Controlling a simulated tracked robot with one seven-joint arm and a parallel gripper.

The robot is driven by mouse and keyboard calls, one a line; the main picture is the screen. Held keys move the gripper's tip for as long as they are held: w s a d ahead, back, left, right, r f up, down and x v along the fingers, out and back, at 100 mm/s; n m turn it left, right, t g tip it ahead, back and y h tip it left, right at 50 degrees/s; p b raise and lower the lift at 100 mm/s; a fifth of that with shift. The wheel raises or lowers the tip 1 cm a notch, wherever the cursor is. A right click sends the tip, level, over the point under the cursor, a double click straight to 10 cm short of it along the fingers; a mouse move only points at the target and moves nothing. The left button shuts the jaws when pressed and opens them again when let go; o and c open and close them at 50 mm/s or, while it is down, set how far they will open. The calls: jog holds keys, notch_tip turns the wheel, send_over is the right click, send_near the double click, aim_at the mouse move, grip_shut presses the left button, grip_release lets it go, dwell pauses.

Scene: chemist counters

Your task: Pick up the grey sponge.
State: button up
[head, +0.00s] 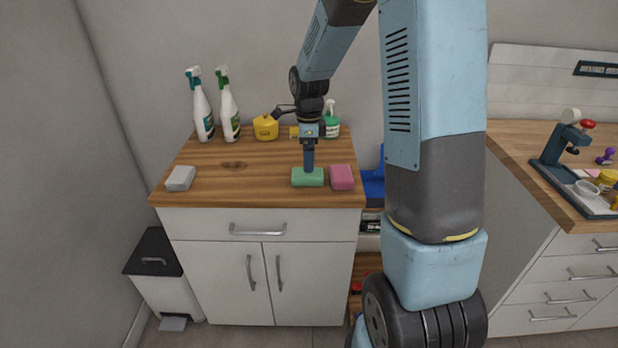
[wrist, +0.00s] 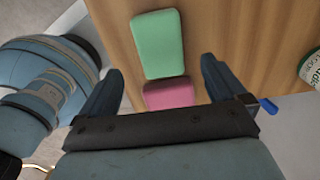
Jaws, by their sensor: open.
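The grey sponge (head: 180,178) lies flat at the front left of the wooden counter top in the head view. It is not in the wrist view. My gripper (head: 308,168) is over the right part of the counter, by the green sponge (head: 307,178), well to the right of the grey one. In the wrist view my gripper (wrist: 160,85) is open, with its two fingers apart and nothing held. The green sponge (wrist: 158,44) and part of the pink sponge (wrist: 169,95) show between and beyond the fingers.
The pink sponge (head: 342,177) lies right of the green one. Two white spray bottles (head: 203,110) (head: 229,108), a yellow container (head: 265,127) and a green-labelled spray bottle (head: 331,122) stand at the back. The counter top (head: 233,180) is clear between the grey and green sponges.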

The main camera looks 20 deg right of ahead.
jog(key=shift+a+f, duration=0.2)
jog(key=shift+f, duration=2.9)
jog(key=c, duration=1.2)
jog(key=shift+w+r, duration=0.1)
jog(key=shift+r, duration=0.4)
notch_tip(320, 180, up, 3)
jog(key=shift+f, duration=0.15)
jog(key=s+a+r, duration=0.1)
jog(key=s+r, duration=0.8)
jog(key=s, duration=0.5)
jog(key=shift+a+r, duration=0.2)
jog(key=shift+a, duration=0.1)
